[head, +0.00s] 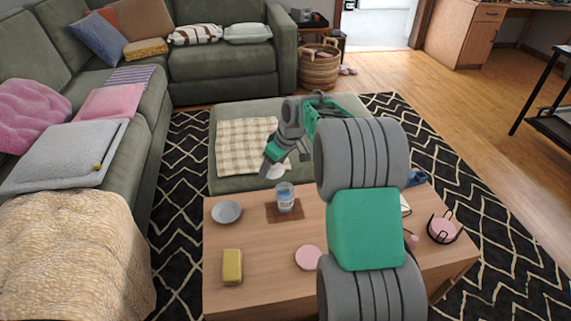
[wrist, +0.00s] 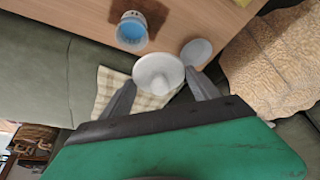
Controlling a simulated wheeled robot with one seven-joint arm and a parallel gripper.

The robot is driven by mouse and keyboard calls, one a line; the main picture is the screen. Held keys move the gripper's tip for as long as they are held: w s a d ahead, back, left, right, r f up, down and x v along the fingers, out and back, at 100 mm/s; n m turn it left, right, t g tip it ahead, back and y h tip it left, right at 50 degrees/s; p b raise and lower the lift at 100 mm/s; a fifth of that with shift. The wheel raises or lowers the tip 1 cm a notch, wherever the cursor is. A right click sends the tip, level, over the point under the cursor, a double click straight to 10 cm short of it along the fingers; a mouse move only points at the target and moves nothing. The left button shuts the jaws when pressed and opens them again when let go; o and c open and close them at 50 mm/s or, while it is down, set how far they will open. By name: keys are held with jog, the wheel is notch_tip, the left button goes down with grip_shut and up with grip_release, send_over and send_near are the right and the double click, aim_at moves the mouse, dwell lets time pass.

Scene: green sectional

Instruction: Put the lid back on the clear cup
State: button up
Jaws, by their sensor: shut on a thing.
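The clear cup (head: 285,199) stands upright on a brown mat (head: 271,213) on the wooden coffee table, with blue contents. The cup also shows at the top of the wrist view (wrist: 131,29), with its mouth uncovered. My gripper (head: 281,163) is shut on the white round lid (head: 276,172), above and a little behind the cup in the head view. In the wrist view the lid (wrist: 158,72) sits between the two fingertips (wrist: 161,80), apart from the cup. My arm hides part of the table's right side in the head view.
A grey dish (head: 227,212) lies left of the cup. A yellow sponge (head: 232,267) and a pink disc (head: 308,258) lie nearer. A pink round thing in a dark wire holder (head: 443,229) is at right.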

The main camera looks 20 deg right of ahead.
jog(key=w+d+f+n+b, duration=0.1)
jog(key=d+f+b, duration=0.3)
jog(key=f, duration=0.6)
jog(key=shift+w+d+f+n+g+y, duration=0.3)
jog(key=shift+n, duration=0.2)
jog(key=shift+s+d, duration=0.1)
jog(key=shift+s, duration=0.05)
dwell(0.6)
jog(key=shift+f, duration=0.15)
dwell(1.0)
jog(key=o, duration=1.4)
jog(key=shift+o, duration=0.4)
